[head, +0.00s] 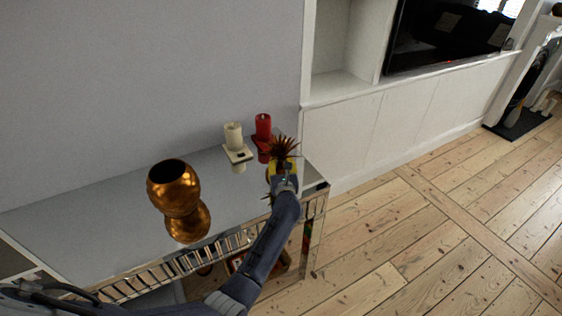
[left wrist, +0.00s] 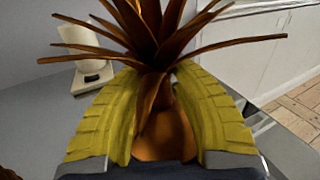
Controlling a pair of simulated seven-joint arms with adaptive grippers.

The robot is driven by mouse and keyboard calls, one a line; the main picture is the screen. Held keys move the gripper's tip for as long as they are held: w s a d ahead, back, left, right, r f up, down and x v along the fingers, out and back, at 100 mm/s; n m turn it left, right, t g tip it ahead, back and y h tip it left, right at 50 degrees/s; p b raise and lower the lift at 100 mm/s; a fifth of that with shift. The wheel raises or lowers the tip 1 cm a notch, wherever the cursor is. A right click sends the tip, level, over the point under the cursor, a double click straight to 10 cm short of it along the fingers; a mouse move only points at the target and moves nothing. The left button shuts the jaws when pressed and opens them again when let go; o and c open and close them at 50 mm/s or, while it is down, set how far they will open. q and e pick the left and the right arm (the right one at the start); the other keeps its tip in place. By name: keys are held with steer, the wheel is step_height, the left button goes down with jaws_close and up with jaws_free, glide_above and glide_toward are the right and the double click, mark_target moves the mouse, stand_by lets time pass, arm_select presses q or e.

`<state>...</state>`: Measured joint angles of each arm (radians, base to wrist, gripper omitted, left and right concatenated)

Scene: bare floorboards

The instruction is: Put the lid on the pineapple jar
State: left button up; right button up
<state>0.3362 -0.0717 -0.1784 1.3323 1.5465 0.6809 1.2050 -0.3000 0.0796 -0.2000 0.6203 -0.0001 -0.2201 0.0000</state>
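The gold jar (head: 174,188) stands upright on the glossy tabletop at the left of the head view, its dark round mouth open at the top. The lid, a bronze-brown pineapple crown with long spiky leaves (head: 283,146), is at the tip of my left gripper (head: 283,170), to the right of the jar. In the left wrist view, the yellow fingers (left wrist: 165,130) press in on both sides of the lid's rounded bronze base (left wrist: 167,136), with the leaves fanning above them. Whether the lid touches the tabletop I cannot tell. My right gripper is in neither view.
A cream candle (head: 233,136) and a red candle (head: 263,126) stand on small holders just behind the lid, close to my gripper. The mirrored table (head: 120,204) has bare top between jar and lid. A wall runs along its back.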

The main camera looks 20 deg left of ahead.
arm_select(q)
jaws_close()
steer(key=shift+r, duration=0.15)
